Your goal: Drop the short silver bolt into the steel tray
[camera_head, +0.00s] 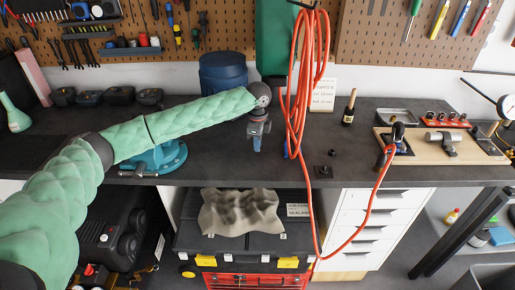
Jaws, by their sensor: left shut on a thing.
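My left gripper (257,148) points down over the dark bench, left of the hanging orange hose. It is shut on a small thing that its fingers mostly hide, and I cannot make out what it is. I see the short silver bolt nowhere clearly. The steel tray (396,117) is a shallow grey rectangle at the back right of the bench, well to the right of my gripper. My right gripper is not in view.
The looped orange hose (303,85) hangs between my left gripper and the tray. A small dark bottle (349,107) stands left of the tray. A wooden board (440,147) with tools lies in front of it. A blue round-based tool (158,156) sits under my left arm.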

